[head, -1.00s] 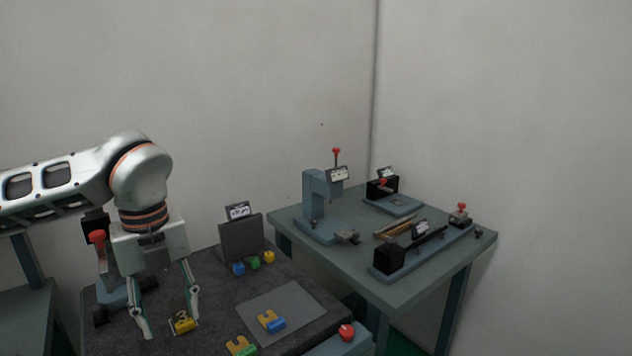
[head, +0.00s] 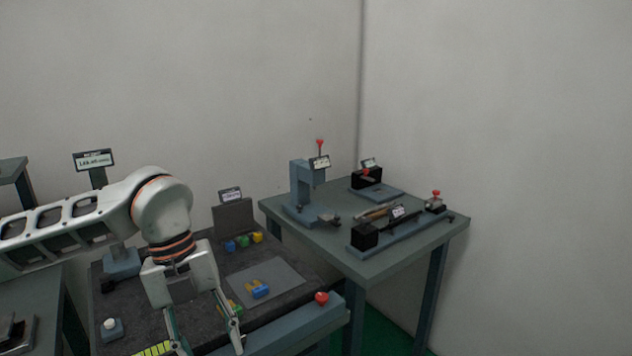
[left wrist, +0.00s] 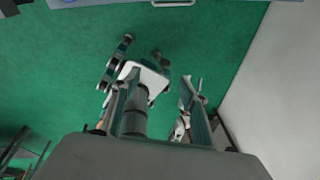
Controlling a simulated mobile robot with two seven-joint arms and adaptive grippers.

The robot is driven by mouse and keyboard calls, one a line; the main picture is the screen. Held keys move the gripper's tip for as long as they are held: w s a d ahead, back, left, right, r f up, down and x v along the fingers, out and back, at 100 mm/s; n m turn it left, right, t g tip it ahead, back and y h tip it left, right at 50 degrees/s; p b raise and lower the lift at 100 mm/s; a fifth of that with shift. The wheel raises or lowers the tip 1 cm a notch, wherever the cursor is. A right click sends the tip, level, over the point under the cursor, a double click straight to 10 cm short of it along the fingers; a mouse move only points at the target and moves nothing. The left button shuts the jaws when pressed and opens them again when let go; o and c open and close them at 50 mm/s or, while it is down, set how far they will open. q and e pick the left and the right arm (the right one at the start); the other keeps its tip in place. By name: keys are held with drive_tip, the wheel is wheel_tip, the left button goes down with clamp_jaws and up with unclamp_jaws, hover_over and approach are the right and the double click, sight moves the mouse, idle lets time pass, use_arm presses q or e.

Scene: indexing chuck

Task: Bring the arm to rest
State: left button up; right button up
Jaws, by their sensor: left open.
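My left arm comes in from the left in the head view. Its left gripper (head: 206,346) is open with nothing between the fingers, low over the front part of the dark worktable (head: 290,308). In the left wrist view the two fingers of the left gripper (left wrist: 158,85) stand apart over the green floor, with no workpiece between them. My right gripper is not in view.
A grey mat (head: 285,275) holds a yellow-and-blue piece (head: 260,292). Small coloured blocks (head: 243,241) stand by a dark upright panel (head: 234,217). A red knob (head: 321,298) is at the table's front right. Fixtures stand on the right table (head: 375,268).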

use_arm(q)
drive_tip(key=s+d+f+m+g+h, duration=0.15)
drive_tip(key=s+d+h, duration=0.3)
drive_tip(key=d, duration=0.45)
drive_tip(key=s+d+m+g+h, duration=0.3)
drive_tip(key=s+d, duration=0.2)
drive_tip(key=d, duration=0.3)
drive_tip(key=d+r+n+t+h, duration=0.1)
drive_tip(key=d+r+n+h, duration=0.2)
drive_tip(key=d+r+h, duration=0.5)
drive_tip(key=w+a+f+n+t+y, duration=0.1)
drive_tip(key=w+a+f+n+t, duration=0.45)
drive_tip(key=n+t, duration=0.4)
drive_tip(key=w+a+f+n+t+y, duration=0.1)
drive_tip(key=w+a+f+n+t, duration=0.5)
drive_tip(key=n+t, duration=0.4)
drive_tip(key=s+a+f+n+y, duration=0.1)
drive_tip(key=a+f+n+y, duration=0.35)
drive_tip(key=f, duration=0.45)
drive_tip(key=s+a+f+n+y, duration=0.25)
drive_tip(key=a+f+y, duration=0.35)
drive_tip(key=f, duration=0.3)
drive_tip(key=s+a+f+n+g+y, duration=0.2)
drive_tip(key=s+a+f, duration=0.4)
drive_tip(key=s+f, duration=0.4)
wheel_tip(320, 180, down, 4)
drive_tip(key=shift+s+r+g+y, duration=0.15)
drive_tip(key=shift+s+g+y, duration=0.2)
drive_tip(key=shift+g, duration=0.45)
